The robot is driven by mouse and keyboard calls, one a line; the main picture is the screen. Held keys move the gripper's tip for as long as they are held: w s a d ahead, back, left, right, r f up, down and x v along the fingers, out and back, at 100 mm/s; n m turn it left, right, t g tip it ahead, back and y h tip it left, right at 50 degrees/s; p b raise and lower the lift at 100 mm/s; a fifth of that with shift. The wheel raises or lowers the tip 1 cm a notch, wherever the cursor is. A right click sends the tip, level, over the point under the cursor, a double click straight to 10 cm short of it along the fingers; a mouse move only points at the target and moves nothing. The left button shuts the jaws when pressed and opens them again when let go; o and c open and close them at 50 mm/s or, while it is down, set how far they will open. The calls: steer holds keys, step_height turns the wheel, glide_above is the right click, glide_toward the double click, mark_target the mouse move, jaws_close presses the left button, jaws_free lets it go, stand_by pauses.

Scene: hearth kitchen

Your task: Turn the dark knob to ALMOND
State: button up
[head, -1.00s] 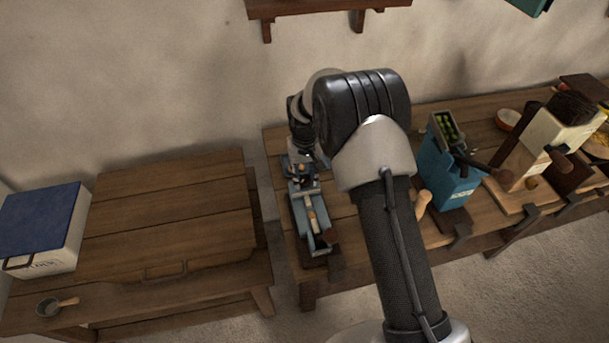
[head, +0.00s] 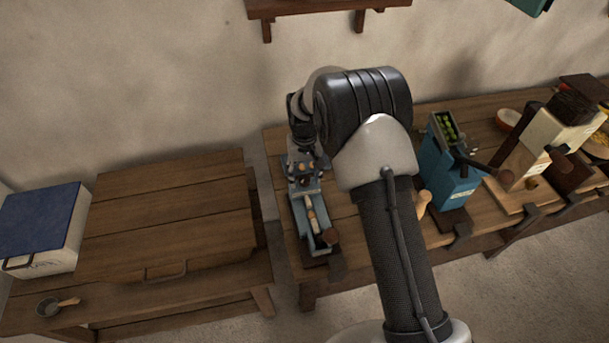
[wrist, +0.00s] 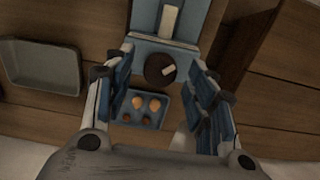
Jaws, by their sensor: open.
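The dark round knob (wrist: 160,69) sits on the blue-grey device, seen in the wrist view. A pale pointer bar on it slants toward the right and slightly up. My gripper (wrist: 160,63) is open, with one finger on each side of the knob and a gap to it on both sides. I cannot tell its height above the knob. No ALMOND label is readable. The blue-grey device (head: 318,240) stands at the left end of the right bench in the head view, with my gripper over its far part.
A small panel or tray (wrist: 132,121) with light and dark round pieces adjoins the knob. A grey tray (wrist: 40,67) lies to the left. A teal machine (head: 447,180) stands farther right on the bench.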

step_height(320, 180, up, 11)
steer(key=shift+r, duration=0.15)
stand_by(0.5)
step_height(320, 180, up, 11)
steer(key=t, duration=0.1)
glide_above(305, 179)
steer(key=s+d, duration=0.5)
steer(key=s+d+r+m+t, duration=0.1)
steer(key=s+d+r+m, duration=0.1)
steer(key=s+d+r, duration=0.6)
steer(key=s+d+t, duration=0.1)
steer(key=s, duration=0.9)
steer(key=s+d+f+m+t, duration=0.1)
steer(key=s+d, duration=0.1)
steer(key=s, duration=0.9)
steer(key=shift+d+f+t, duration=0.2)
steer(key=shift+f+t, duration=0.1)
